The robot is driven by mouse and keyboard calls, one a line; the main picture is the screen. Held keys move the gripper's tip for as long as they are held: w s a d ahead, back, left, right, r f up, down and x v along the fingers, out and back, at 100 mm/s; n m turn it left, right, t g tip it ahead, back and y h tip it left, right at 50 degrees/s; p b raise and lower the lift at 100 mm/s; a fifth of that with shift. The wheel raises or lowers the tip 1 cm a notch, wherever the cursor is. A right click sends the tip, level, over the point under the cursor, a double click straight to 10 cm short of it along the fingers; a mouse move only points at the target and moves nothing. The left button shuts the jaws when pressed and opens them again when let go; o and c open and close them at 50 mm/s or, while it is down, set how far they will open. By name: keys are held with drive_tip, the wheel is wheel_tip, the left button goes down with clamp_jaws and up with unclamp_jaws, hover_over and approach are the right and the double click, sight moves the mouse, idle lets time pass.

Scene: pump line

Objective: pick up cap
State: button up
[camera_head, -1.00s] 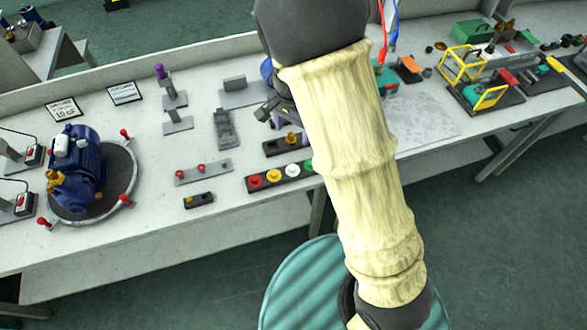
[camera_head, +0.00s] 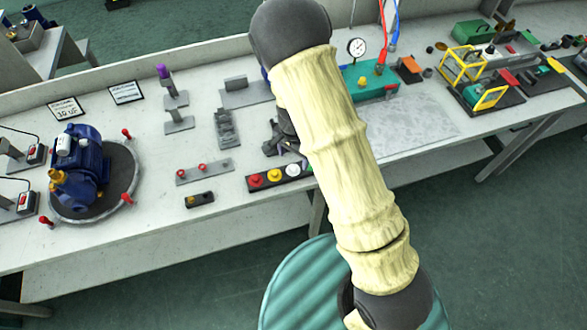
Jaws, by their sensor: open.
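A dark strip holder (camera_head: 283,182) near the bench's front edge carries a row of coloured caps. A red cap (camera_head: 256,181), a yellow cap (camera_head: 274,175) and a white cap (camera_head: 293,170) show; the right end of the strip is hidden behind my arm. My gripper (camera_head: 298,160) is open, just above and behind the white cap, partly covered by my arm. I cannot tell whether its fingers touch anything.
Left of the strip are a grey plate with two red knobs (camera_head: 205,173) and a small black block (camera_head: 199,199). A blue pump (camera_head: 82,165) sits on a round plate further left. A bare grey plate (camera_head: 415,122) lies right.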

sight(293, 168)
drive_tip(key=shift+a+f+p, duration=0.1)
drive_tip(key=shift+f+p, duration=0.45)
drive_tip(key=shift+f, duration=2.05)
drive_tip(key=shift+c, duration=0.5)
clamp_jaws()
wheel_tip(293, 168, up, 10)
drive_tip(key=shift+b, duration=0.35)
